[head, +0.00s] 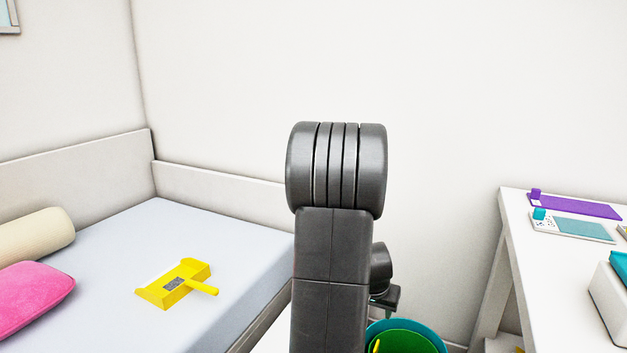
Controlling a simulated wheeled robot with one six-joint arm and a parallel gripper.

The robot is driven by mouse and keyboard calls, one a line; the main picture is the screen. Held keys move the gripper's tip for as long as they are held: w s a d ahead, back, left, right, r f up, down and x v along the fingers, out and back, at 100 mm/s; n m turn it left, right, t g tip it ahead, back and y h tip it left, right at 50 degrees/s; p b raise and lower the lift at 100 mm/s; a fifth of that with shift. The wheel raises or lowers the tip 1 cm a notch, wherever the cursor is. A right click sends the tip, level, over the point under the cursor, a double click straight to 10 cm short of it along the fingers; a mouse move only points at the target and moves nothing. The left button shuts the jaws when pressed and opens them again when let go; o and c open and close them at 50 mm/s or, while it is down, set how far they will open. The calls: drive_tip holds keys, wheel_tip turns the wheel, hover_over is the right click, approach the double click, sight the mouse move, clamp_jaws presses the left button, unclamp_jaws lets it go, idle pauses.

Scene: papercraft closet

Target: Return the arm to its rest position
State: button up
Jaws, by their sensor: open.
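My dark grey arm (336,240) rises through the middle of the head view, with its rounded elbow joint (336,170) at the top. The upper link hides most of what lies behind it. My gripper (387,299) shows only in part, to the right of the link and low down, above a teal and green round bin. It is open, and I see nothing held in it. Its fingertips are mostly hidden.
A bed (225,235) is on the left, with a yellow dustpan-like object (177,284), a pink pillow (33,288) and a cream bolster (35,235). A green-lined bin (425,343) stands low in the middle. A white desk (540,265) with flat gadgets is on the right.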

wheel_tip(320, 180, up, 23)
drive_tip(key=p, duration=2)
drive_tip(key=shift+f, duration=0.2)
drive_tip(key=shift+s, duration=0.1)
